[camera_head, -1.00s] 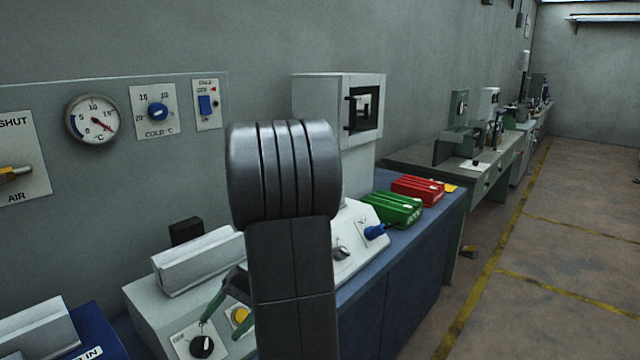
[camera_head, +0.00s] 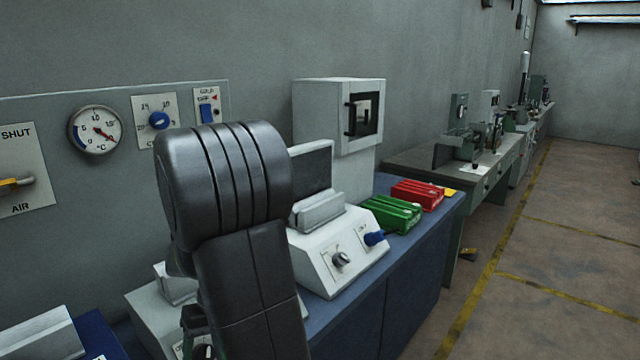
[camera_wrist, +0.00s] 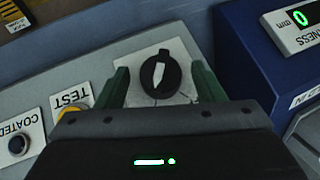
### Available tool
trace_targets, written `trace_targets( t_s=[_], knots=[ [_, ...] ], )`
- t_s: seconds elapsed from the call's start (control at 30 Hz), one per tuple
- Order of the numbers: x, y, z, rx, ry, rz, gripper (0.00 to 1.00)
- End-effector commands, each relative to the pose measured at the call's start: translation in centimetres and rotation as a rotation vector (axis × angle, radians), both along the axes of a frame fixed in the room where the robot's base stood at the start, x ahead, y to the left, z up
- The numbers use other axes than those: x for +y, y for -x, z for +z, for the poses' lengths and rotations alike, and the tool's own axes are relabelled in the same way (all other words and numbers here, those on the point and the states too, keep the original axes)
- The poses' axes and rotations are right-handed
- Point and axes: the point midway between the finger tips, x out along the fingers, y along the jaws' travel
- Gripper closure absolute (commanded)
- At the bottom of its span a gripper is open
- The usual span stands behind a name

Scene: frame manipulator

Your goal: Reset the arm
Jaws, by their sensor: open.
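My gripper (camera_wrist: 160,80) is open, its two green fingers apart in the wrist view. A black knob (camera_wrist: 161,74) with a white pointer mark, on a pale plate, shows between the fingers. Nothing is visibly held, and I cannot tell how far the fingertips are from the knob. In the head view my dark arm rises in front of the bench, leaning left. It hides most of the gripper and much of the grey machine (camera_head: 140,310) at the lower left.
A white console (camera_head: 325,255) with a blue-handled control, a green block (camera_head: 390,214) and a red block (camera_head: 417,194) sit on the blue bench. A white cabinet (camera_head: 338,110) stands behind. The wall panel (camera_head: 60,115) is at left. Open floor (camera_head: 560,260) lies right.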

Motion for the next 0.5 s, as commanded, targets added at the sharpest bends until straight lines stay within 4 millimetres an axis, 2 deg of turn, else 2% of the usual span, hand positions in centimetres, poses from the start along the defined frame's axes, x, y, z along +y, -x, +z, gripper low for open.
trace_targets(
  t_s=[0.5],
  knots=[
    [0.49, 0.48, -0.2, -0.247, 0.209, 0.247, 0.38]
  ],
)
